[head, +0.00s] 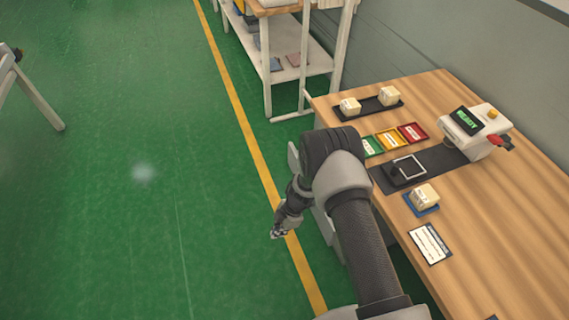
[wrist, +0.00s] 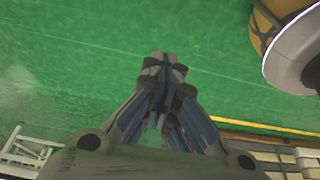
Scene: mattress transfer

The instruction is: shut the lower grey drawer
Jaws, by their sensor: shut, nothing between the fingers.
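Pale grey panels (head: 323,224) show under the left edge of the wooden table in the head view, beside my arm. They look like part of the grey drawer unit, but my arm hides most of it. I cannot tell which one is the lower drawer or how far out it stands. My gripper (head: 279,233) is low, left of these panels and over the yellow floor line, pointing down. In the wrist view my gripper (wrist: 165,60) has its fingertips together, with nothing between them, against green floor.
The wooden table (head: 500,250) holds a white device (head: 484,130), coloured trays and several pale blocks. A white shelf rack (head: 303,70) stands behind the table. The green floor (head: 120,230) left of the yellow line (head: 250,135) is clear, apart from a white leg (head: 40,100) at far left.

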